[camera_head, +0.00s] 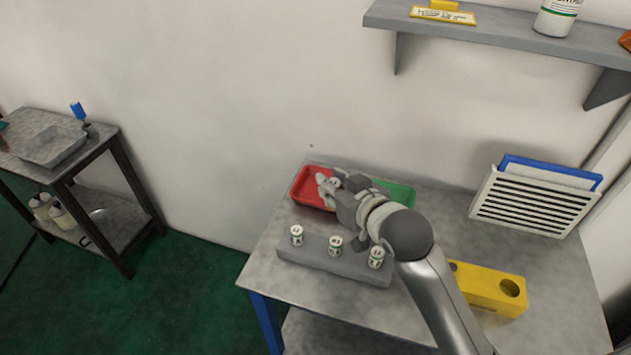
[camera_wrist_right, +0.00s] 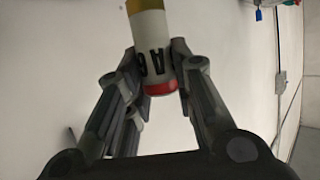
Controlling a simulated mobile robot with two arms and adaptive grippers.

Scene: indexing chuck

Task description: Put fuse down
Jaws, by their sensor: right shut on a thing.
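My right gripper (camera_head: 328,184) is above the red tray (camera_head: 306,187) at the back left of the table. It is shut on a fuse (camera_wrist_right: 153,55), which the right wrist view shows between the fingers. This fuse is a white cylinder with dark lettering, a red band at the near end and a yellowish band at the far end. In the head view the held fuse is small and partly hidden by the fingers. I cannot tell whether it touches the tray. My left gripper is not in view.
A grey block (camera_head: 316,258) with three white-and-green fuses stands in front of the red tray. A green tray (camera_head: 398,193) lies behind my right arm. A yellow block with holes (camera_head: 490,288) is at the right.

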